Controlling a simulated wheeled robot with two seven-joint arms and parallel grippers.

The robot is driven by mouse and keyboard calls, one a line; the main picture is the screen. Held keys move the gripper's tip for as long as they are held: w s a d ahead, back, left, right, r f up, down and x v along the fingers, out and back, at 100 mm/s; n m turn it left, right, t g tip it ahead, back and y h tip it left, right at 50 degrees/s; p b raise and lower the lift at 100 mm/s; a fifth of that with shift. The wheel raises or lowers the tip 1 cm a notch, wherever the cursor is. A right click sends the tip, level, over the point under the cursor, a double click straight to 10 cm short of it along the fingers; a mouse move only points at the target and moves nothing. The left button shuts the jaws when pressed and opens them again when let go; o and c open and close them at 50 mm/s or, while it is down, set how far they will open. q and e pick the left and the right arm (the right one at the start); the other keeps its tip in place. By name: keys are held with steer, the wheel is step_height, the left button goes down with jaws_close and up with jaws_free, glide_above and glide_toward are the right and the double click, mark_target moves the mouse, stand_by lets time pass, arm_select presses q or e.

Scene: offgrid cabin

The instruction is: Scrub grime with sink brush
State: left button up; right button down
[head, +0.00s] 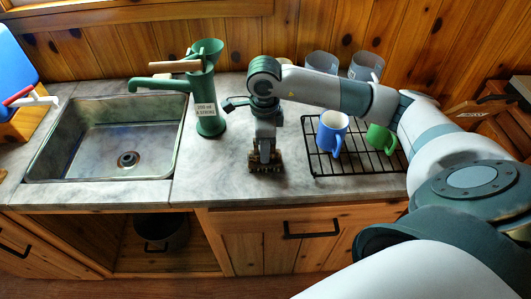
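My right gripper (265,146) points straight down over the grey counter, between the green hand pump and the dish rack. It is shut on a small brown block with a dark, bristly lower edge, which looks like the sink brush (266,163). The brush is at or just above the counter; I cannot tell whether it touches. The metal sink (75,145) is to the left, with a round drain in its floor. I cannot make out a clear grime patch; the gripper and brush hide the counter beneath them. My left gripper is not in view.
The green hand pump (209,118) stands right of the sink, its spout over the basin. A black dish rack (385,172) holds a blue mug (331,131) and a green mug (381,138). Clear glasses (365,66) stand behind. A blue container (10,70) is far left.

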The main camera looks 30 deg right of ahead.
steer(key=shift+r, duration=0.15)
steer(key=shift+r+p, duration=1.45)
steer(key=shift+r, duration=1.4)
steer(key=shift+a, duration=0.1)
steer(key=a+n, duration=0.1)
steer(key=n, duration=0.1)
steer(key=a+n+b, duration=0.1)
steer(key=n, duration=0.1)
steer(key=shift+s+a, duration=0.1)
steer(key=shift+s, duration=0.1)
steer(key=s+a+n+b, duration=0.4)
steer(key=a+n, duration=0.4)
steer(key=n, duration=1.2)
steer(key=shift+s+a+r, duration=0.2)
steer(key=shift+s, duration=0.1)
